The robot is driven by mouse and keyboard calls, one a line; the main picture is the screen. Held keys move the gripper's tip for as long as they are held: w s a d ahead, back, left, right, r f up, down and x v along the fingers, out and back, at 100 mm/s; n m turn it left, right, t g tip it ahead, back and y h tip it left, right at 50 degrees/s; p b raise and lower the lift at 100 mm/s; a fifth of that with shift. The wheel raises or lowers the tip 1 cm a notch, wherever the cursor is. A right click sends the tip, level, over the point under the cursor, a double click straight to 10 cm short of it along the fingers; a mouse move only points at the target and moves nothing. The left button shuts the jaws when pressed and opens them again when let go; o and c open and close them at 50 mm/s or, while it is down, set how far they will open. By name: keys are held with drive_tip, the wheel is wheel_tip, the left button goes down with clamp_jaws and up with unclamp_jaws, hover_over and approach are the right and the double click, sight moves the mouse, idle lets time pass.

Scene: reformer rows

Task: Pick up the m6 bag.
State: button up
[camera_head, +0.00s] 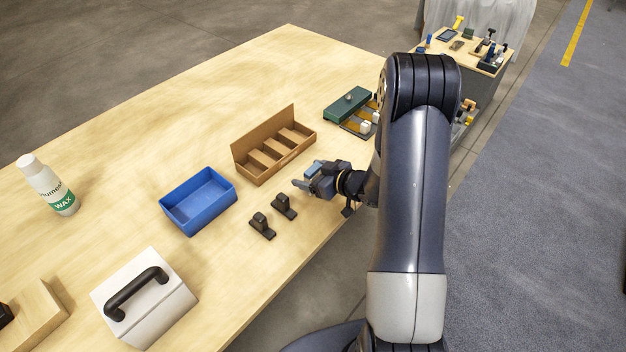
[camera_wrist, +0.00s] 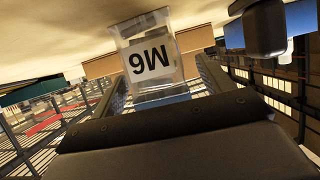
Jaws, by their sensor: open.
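The m6 bag (camera_wrist: 150,62) is a small clear bag with a white label reading M6, which appears upside down in the wrist view. It is ahead of my gripper (camera_wrist: 165,78), roughly between the two open fingers. I cannot tell whether either finger touches it. In the head view my gripper (camera_head: 305,180) is low over the table's right edge, just right of the cardboard box. I cannot make out the bag clearly there; the gripper may hide it.
The brown divided cardboard box (camera_head: 272,150), blue bin (camera_head: 190,215) and two black clips (camera_head: 262,226) are close by on the wooden table (camera_head: 235,80). A green box (camera_head: 347,105) is behind. A white handled case (camera_head: 160,310) and wax bottle (camera_head: 50,187) are farther left.

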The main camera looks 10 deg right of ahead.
drive_tip(key=shift+w+a+f, duration=0.25)
drive_tip(key=shift+w+a, duration=0.1)
drive_tip(key=shift+w, duration=0.15)
drive_tip(key=shift+c, duration=0.4)
drive_tip(key=c, duration=1)
drive_tip(key=shift+r, duration=0.15)
drive_tip(key=shift+c, duration=0.2)
